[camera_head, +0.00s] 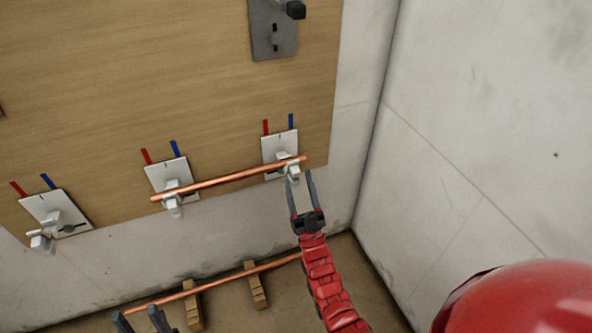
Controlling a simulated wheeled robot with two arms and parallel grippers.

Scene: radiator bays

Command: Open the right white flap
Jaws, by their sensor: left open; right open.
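The right white plate (277,145) is on the wooden board, with a white flap (284,155) at its lower edge, by the copper pipe. The copper pipe (228,178) runs across the right and middle white fittings. Whether the right flap is shut over the pipe is too small to tell. My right gripper (300,178) is open, its fingers pointing up just below the right fitting and the pipe's right end. Contact with the flap cannot be told. My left gripper (136,314) is open at the bottom edge, near the lower copper pipe (224,277); only its fingertips show.
The middle white plate (165,174) and left white plate (54,206) also carry white fittings. Red and blue strips stick up above each plate. The lower pipe lies over wooden blocks (256,288). A grey plate with a black knob (295,10) is above. A bare wall (480,150) closes the right side.

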